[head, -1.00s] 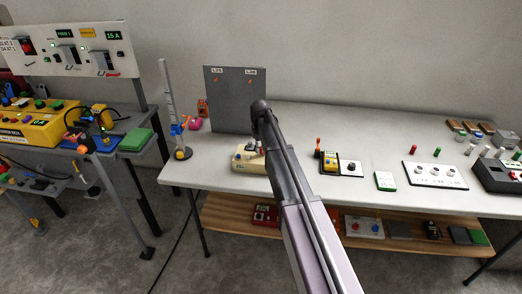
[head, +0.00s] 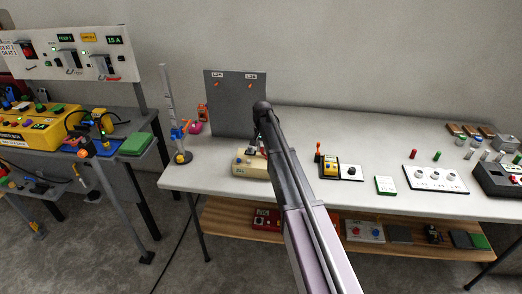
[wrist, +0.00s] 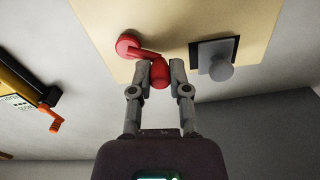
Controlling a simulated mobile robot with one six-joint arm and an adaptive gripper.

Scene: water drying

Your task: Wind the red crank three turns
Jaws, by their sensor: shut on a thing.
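The red crank (wrist: 128,45) is mounted on a cream-coloured box, seen in the wrist view with its arm pointing right and slightly down to a rounded red handle (wrist: 159,76). My gripper (wrist: 159,68) is shut on this handle, with one finger on each side of it. In the head view the cream box (head: 248,168) stands on the table's left half, and my arm hides most of the crank there.
A grey knob on a dark square plate (wrist: 216,68) sits beside the crank on the box. A yellow device with an orange-handled lever (head: 329,163) stands to the right. A grey upright panel (head: 232,103) stands behind. Bare tabletop (head: 400,150) lies further right.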

